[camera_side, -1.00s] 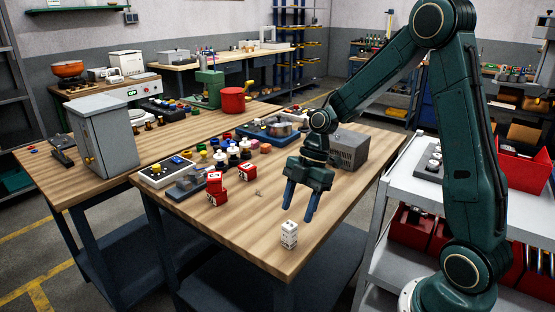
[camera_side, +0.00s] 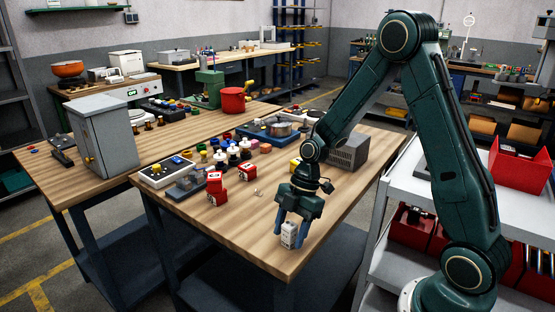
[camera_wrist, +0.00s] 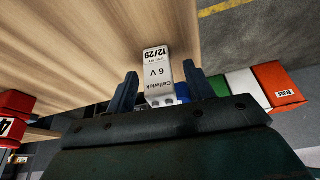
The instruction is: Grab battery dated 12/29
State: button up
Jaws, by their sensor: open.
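The white battery (camera_side: 289,235) stands near the front edge of the wooden table. In the wrist view its face (camera_wrist: 158,70) reads 12/29, 6 V and a brand name, upside down. My gripper (camera_side: 291,238) is open and low over the table, with its blue fingers on either side of the battery. In the wrist view the fingertips (camera_wrist: 157,80) flank the battery, with a visible gap on each side. Whether the fingers touch it in the side view I cannot tell.
Two red blocks (camera_side: 215,183) stand on the table (camera_side: 235,225) to the left. A grey box (camera_side: 350,152) is behind my gripper. Knobs and a blue tray (camera_side: 262,134) lie farther back. The table's front edge is close to the battery.

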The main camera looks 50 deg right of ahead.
aim_at(290, 225)
jog(key=shift+a+f, duration=0.2)
jog(key=shift+f, duration=0.15)
jog(key=c, duration=1.1)
jog(key=shift+r, duration=0.15)
notch_tip(290, 225, up, 20)
jog(key=shift+f, duration=0.1)
dwell(0.7)
